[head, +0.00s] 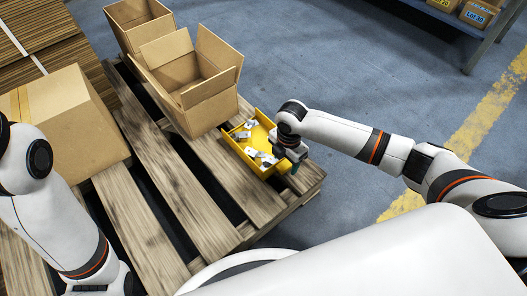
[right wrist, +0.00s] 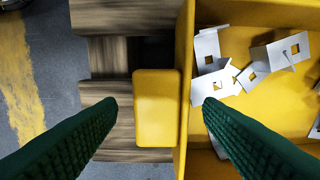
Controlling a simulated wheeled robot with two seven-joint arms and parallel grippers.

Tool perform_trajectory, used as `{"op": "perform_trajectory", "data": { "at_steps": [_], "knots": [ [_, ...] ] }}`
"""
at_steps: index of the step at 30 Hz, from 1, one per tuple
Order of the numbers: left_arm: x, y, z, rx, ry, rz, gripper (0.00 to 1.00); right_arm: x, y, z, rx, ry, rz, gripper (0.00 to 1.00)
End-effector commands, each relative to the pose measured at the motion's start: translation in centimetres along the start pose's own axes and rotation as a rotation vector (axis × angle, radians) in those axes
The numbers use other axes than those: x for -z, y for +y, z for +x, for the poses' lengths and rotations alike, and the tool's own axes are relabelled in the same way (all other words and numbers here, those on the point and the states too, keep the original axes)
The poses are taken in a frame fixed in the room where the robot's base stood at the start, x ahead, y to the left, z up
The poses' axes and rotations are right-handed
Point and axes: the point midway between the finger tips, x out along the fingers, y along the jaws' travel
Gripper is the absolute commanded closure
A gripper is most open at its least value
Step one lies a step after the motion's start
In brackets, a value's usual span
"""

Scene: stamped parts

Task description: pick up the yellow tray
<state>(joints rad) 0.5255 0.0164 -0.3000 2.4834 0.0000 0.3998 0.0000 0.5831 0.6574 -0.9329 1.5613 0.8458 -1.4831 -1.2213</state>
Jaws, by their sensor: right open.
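The yellow tray (head: 259,134) sits on the wooden pallet near its right corner. Bent metal parts (head: 262,157) with square holes lie in it; they also show in the right wrist view (right wrist: 209,50). My right gripper (head: 296,162) is at the tray's right end in the head view, partly hiding it. In the right wrist view its green fingers (right wrist: 158,112) are open, one on each side of the tray's end wall (right wrist: 184,100) and its flat yellow lip (right wrist: 156,108). Contact cannot be made out. My left arm shows at the left, but its gripper is out of view.
Open cardboard boxes (head: 195,100) stand on the pallet (head: 175,185) just behind the tray. A closed carton (head: 70,125) is at the left, with stacked cardboard (head: 40,40) behind. A shelf (head: 480,35) stands far right. The floor to the right is clear.

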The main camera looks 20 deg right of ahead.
Motion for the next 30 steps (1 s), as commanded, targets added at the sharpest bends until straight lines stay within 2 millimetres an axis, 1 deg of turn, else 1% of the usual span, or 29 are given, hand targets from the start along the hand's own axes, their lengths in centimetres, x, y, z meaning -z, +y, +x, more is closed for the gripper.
{"op": "perform_trajectory", "data": {
  "at_steps": [1, 7, 8, 18, 19, 26, 30],
  "knots": [
    [-0.1, 0.0, 0.0, 0.001, -0.005, 0.001, 0.64, 0.0, 0.0, 0.2, 0.0, 0.0, 0.0, 0.39],
    [-0.1, 0.0, 0.2, 0.002, -0.005, 0.001, 0.64, 0.0, 0.0, 0.1, 0.0, 0.0, 0.0, 0.39],
    [-0.1, 0.0, 0.2, 0.002, -0.005, 0.001, 0.64, 0.0, 0.0, 0.1, 0.0, 0.0, 0.0, 0.41],
    [-0.1, 0.0, 0.2, 0.002, -0.006, 0.0, 0.64, 0.0, 0.0, 0.1, 0.0, 0.0, 0.0, 0.96],
    [-0.1, 0.0, 0.2, 0.002, -0.006, 0.0, 0.64, 0.0, -0.1, 0.0, 0.003, 0.0, 0.0, 0.98],
    [-0.1, 0.0, 0.3, 0.002, -0.006, 0.0, 0.64, 0.0, -0.1, -0.1, 0.003, 0.0, 0.0, 0.98],
    [0.0, 0.1, 0.8, 0.0, -0.009, -0.001, 0.64, 0.0, -0.1, -0.9, 0.004, 0.0, 0.0, 0.98]
  ]
}}
